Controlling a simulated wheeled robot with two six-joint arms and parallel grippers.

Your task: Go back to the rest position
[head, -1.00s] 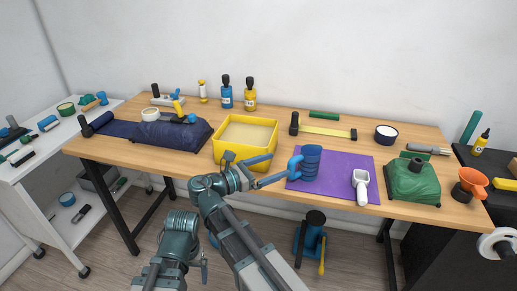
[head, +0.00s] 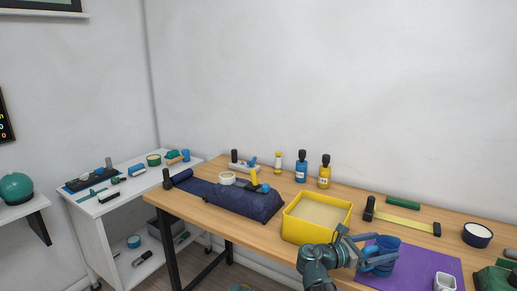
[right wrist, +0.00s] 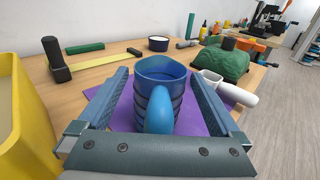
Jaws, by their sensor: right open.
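My right gripper (head: 372,246) is at the left side of a blue ribbed mug (head: 384,260) on a purple mat (head: 418,273). In the right wrist view its jaws (right wrist: 158,76) are open, one finger on each side of the mug (right wrist: 180,95), with the mug's handle pointing back between them. I cannot tell whether the fingers touch the mug. The mug stands upright on the mat (right wrist: 212,121). My left gripper is out of view.
A yellow bin (head: 290,223) stands beside my right arm. A dark blue bag (head: 262,208), bottles (head: 301,168) and a yellow strip (head: 405,221) lie around the wooden bench. A white scoop (right wrist: 235,92) and green bag (right wrist: 222,63) are beyond the mug. A white cart (head: 103,205) stands left.

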